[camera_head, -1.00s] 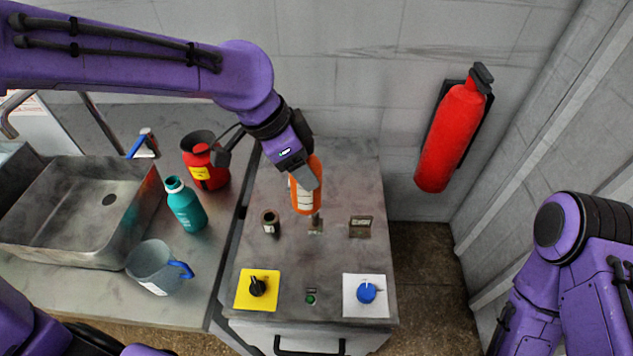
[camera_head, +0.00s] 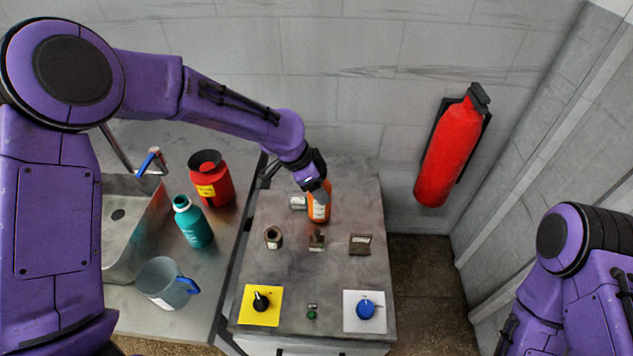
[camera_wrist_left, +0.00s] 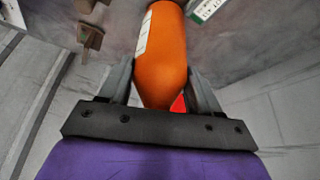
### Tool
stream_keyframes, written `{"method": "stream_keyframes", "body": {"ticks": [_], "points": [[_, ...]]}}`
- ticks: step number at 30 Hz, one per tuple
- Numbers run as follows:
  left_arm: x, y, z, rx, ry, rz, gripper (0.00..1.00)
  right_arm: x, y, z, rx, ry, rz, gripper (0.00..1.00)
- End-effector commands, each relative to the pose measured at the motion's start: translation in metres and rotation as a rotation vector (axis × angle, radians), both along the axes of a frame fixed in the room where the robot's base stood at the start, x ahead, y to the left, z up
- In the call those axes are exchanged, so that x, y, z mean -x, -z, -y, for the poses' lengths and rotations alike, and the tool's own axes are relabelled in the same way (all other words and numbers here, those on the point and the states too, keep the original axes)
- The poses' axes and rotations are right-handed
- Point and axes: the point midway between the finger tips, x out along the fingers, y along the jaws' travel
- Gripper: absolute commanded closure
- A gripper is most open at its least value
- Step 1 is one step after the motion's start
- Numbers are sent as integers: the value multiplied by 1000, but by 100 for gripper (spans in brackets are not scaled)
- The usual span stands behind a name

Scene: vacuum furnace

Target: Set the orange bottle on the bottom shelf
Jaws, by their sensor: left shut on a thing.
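The orange bottle (camera_head: 319,212) has a white label and is at the back of the grey metal furnace top in the head view. My left gripper (camera_head: 318,191) is shut on it from above and behind. In the left wrist view the orange bottle (camera_wrist_left: 162,55) lies between the two fingers of my left gripper (camera_wrist_left: 158,85). Whether the bottle touches the surface I cannot tell. No bottom shelf can be made out. My right arm shows at the right edge, but its gripper is out of view.
On the furnace top (camera_head: 335,265) stand small brown fittings (camera_head: 360,244), a yellow plate with a black knob (camera_head: 261,303) and a blue knob (camera_head: 366,309). Left are a red container (camera_head: 211,181), teal bottle (camera_head: 192,222), jug (camera_head: 163,283) and sink (camera_head: 125,245). A red extinguisher (camera_head: 449,150) hangs right.

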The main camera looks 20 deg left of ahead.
Motion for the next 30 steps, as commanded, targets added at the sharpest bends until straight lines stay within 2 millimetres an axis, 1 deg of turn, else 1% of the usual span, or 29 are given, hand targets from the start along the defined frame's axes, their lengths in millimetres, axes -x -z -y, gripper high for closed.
{"method": "stream_keyframes", "body": {"ticks": [7, 8, 9, 10, 18, 21, 23, 30], "points": [[0, 4, 0, 1, -1, 0, 85, 0, 2, 0, 0, 0, 0, 57], [0, 4, 0, 0, -1, 0, 31, 0, 2, 0, 0, 0, 0, 57], [0, 4, 0, 0, -1, 0, 18, 0, 2, 0, 0, 0, 0, 57], [0, 4, 0, 0, -1, 0, 12, 0, 2, 0, 0, 0, 0, 57], [0, 3, 0, 0, -1, 0, 12, 0, 1, 0, 0, 0, 0, 57], [1, -5, -2, 1, -2, 2, 12, 0, 2, 0, 0, 0, 0, 57], [2, -15, -5, 1, -2, 4, 12, 0, 5, 0, 0, 0, 0, 57], [16, -72, -25, 1, -2, 5, 12, 0, 14, 0, 0, 0, 0, 57]]}}
